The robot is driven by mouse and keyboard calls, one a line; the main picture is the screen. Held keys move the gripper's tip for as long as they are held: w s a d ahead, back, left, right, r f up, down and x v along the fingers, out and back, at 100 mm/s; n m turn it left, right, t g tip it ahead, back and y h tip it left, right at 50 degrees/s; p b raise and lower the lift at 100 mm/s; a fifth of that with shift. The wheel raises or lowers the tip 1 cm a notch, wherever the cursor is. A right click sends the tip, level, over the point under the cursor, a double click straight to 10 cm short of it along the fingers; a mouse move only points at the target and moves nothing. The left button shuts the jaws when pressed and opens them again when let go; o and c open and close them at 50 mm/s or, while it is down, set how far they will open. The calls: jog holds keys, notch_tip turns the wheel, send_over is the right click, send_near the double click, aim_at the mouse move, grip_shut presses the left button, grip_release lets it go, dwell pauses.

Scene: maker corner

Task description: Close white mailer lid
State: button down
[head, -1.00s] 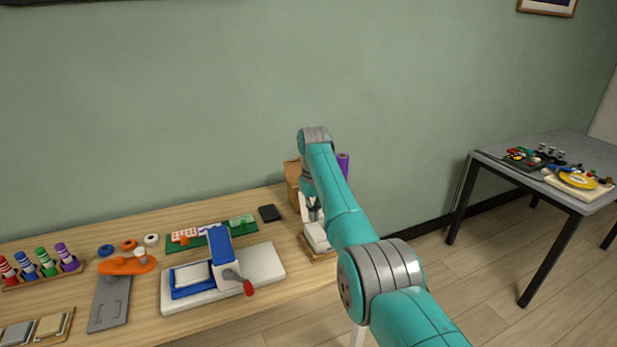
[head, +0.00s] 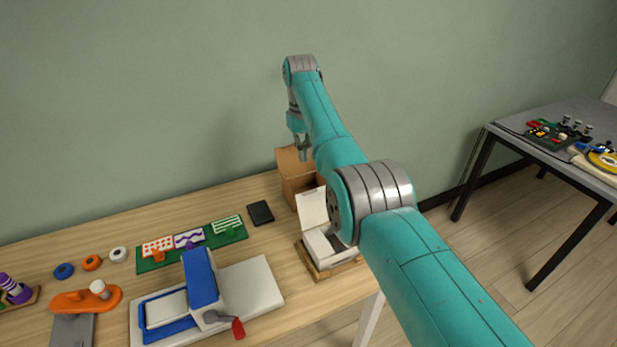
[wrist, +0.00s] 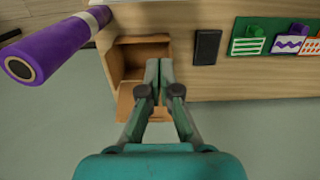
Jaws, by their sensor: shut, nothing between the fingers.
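The white mailer (head: 322,243) sits in a shallow wooden tray (head: 308,262) near the right end of the workbench. Its lid (head: 311,207) stands raised at the back, leaning, so the mailer is open. My arm hides its right part. My gripper (head: 304,155) is shut and empty, above and behind the mailer, in front of the wall and over the brown cardboard box. In the wrist view my gripper (wrist: 158,65) has its fingertips together over the cardboard box (wrist: 128,62). The mailer does not show in the wrist view.
The open cardboard box (head: 298,178) stands just behind the mailer. A black flat device (head: 260,212) lies to the left, near a green board (head: 155,263) and a blue-and-white press (head: 205,290). A purple roll (wrist: 60,45) is beside the box.

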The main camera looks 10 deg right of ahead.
jog(key=s+d+f, duration=0.1)
jog(key=s+f, duration=0.3)
jog(key=f, duration=0.4)
jog(key=shift+d, duration=0.15)
dwell(0.5)
jog(key=shift+s+t, duration=0.1)
jog(key=shift+t, duration=0.2)
dwell(0.3)
